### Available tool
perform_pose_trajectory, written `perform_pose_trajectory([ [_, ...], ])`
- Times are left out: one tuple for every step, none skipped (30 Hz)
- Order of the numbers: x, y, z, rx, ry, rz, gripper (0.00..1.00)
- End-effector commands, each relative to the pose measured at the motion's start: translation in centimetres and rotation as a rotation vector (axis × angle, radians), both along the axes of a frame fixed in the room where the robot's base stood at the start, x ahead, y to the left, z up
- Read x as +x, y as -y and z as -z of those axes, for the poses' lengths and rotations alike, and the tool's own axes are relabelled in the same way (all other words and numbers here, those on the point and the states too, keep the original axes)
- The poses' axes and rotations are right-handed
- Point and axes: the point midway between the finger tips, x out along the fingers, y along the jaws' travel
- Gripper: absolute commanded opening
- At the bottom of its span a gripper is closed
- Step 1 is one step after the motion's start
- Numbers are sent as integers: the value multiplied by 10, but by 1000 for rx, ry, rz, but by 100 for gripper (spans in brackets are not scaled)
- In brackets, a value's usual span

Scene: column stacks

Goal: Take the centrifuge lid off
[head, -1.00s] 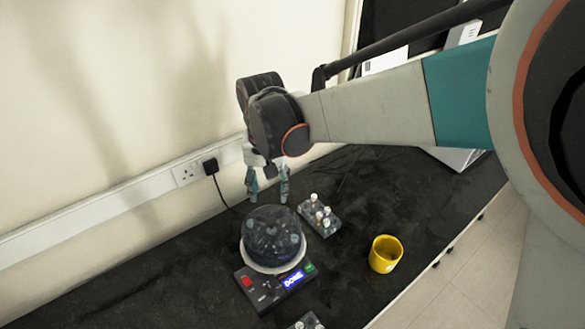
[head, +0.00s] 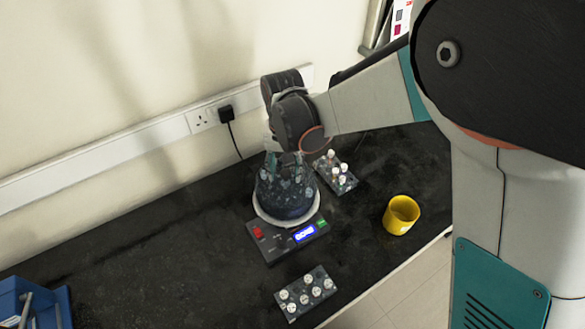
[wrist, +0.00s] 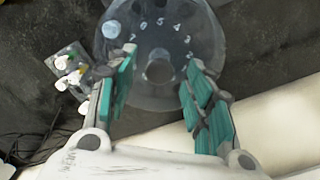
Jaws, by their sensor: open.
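The centrifuge (head: 262,247) stands on the dark bench, with a red button, a green button and a lit blue display on its front panel. Its clear domed lid (head: 296,196) sits over the pale-rimmed bowl, and it also fills the top of the wrist view (wrist: 185,45). A round knob (wrist: 159,72) shows at the lid's middle. My gripper (head: 284,160) is right above the lid, pointing down. In the wrist view my gripper (wrist: 162,60) is open, one teal-padded finger on each side of the knob, with gaps between. I cannot tell the fingertips' height against the knob.
A rack of capped tubes (head: 337,174) stands close behind right of the centrifuge. Another rack (head: 306,293) lies in front. A yellow mug (head: 401,215) is right, near the bench edge. A blue bin (head: 62,305) is at lower left.

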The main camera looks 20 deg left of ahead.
Motion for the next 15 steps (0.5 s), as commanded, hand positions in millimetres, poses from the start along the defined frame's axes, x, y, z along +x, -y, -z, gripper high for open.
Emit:
perform_pose_trajectory([
  [0,0,7,0,0,0,48],
  [0,0,9,0,0,0,48],
  [0,0,11,0,0,0,48],
  [0,0,11,0,0,0,48],
  [0,0,11,0,0,0,48],
  [0,0,11,0,0,0,48],
  [0,0,11,0,0,0,48],
  [0,0,10,0,0,0,48],
  [0,0,10,0,0,0,48],
  [0,0,10,0,0,0,41],
  [0,0,10,0,0,0,34],
  [0,0,10,0,0,0,25],
  [0,0,10,0,0,0,18],
  [0,0,10,0,0,0,11],
  [0,0,10,0,0,0,2],
])
